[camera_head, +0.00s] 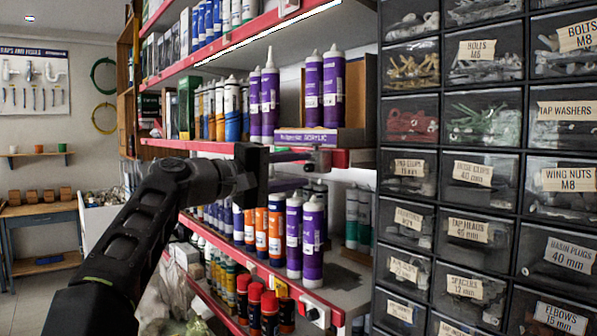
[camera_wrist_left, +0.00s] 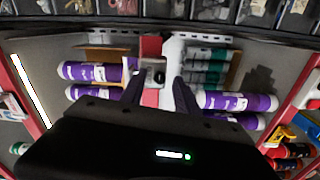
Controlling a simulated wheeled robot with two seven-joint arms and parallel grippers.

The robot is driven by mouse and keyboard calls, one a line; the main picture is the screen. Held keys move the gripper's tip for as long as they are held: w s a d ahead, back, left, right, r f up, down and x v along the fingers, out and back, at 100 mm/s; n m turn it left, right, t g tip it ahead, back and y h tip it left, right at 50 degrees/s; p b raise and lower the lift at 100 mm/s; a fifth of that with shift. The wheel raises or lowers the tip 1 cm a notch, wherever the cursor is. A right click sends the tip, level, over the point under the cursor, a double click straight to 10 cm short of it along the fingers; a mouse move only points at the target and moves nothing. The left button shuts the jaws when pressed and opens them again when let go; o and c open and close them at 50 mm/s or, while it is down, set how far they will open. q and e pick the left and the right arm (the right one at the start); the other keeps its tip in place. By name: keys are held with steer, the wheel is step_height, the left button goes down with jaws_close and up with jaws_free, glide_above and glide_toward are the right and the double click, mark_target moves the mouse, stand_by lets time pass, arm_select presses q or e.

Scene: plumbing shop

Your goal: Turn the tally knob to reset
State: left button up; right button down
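The tally counter (camera_head: 318,160) is a small whitish box with a dark knob on the red front edge of the middle shelf. In the left wrist view the tally counter (camera_wrist_left: 153,72) shows just beyond the fingertips, nearer the left finger. My left gripper (camera_head: 304,168) reaches in from the left in front of this shelf edge. In the left wrist view my left gripper (camera_wrist_left: 157,84) has its two dark fingers apart with nothing held between them. I cannot tell whether a finger touches the knob. My right gripper is not in view.
Purple sealant tubes (camera_head: 323,90) stand on the middle shelf, with more purple tubes (camera_head: 304,235) below. Similar boxes sit on the upper (camera_head: 290,6) and lower (camera_head: 313,313) shelf edges. A cabinet of labelled drawers (camera_head: 470,175) stands close on the right. Floor at left is open.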

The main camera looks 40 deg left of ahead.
arm_select(q)
steer(key=b+v, duration=0.1)
steer(key=v, duration=0.6)
steer(key=shift+s, duration=0.15)
steer(key=shift+f, duration=0.1)
